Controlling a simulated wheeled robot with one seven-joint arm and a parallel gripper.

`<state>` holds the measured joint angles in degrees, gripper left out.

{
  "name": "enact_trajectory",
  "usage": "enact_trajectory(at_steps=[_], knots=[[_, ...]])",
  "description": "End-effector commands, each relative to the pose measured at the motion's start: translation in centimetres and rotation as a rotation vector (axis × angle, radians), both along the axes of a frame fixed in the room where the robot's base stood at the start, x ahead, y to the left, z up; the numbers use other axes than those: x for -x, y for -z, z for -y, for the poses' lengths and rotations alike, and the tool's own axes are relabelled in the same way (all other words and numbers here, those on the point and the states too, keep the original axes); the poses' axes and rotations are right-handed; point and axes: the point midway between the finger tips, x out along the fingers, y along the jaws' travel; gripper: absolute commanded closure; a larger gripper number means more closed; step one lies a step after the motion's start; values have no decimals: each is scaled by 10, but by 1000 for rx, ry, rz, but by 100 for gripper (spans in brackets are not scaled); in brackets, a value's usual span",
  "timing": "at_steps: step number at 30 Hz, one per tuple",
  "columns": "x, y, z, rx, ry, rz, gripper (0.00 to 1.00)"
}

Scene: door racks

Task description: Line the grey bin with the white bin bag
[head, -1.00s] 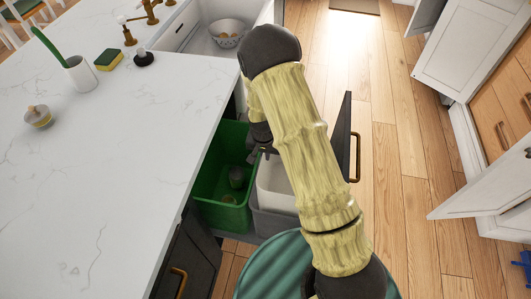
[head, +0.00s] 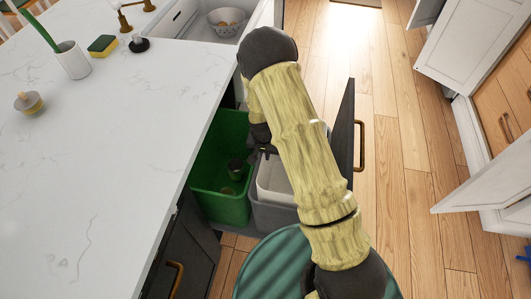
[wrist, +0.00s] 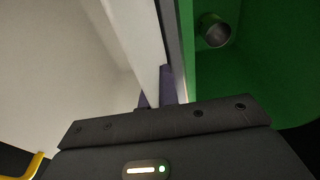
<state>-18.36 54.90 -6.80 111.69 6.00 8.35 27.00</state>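The grey bin (head: 273,219) stands in the pull-out under the counter, beside a green bin. The white bin bag (head: 272,181) shows as a pale, stiff-looking lining inside the grey bin, partly hidden by my arm. In the wrist view the bag (wrist: 138,35) is a pale wall at left, next to a narrow grey rim. My gripper (head: 266,151) is low at the far part of the bins, mostly behind my arm. In the wrist view my gripper (wrist: 163,100) is at the boundary between the white and green walls.
The green bin (head: 220,170) holds a small can (wrist: 214,30). The white counter (head: 100,180) borders the bins on the left. The dark pull-out front (head: 343,125) with a brass handle stands on the right. Wooden floor lies open beyond it.

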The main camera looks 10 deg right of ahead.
Motion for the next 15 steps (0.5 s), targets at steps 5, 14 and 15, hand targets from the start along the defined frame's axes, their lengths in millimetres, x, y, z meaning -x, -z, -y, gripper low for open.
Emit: enact_trajectory(at_steps=[5,14,15], knots=[[0,14,0,1,0,-1,100],[0,32,0,0,0,0,100],[0,33,0,0,0,0,100]])
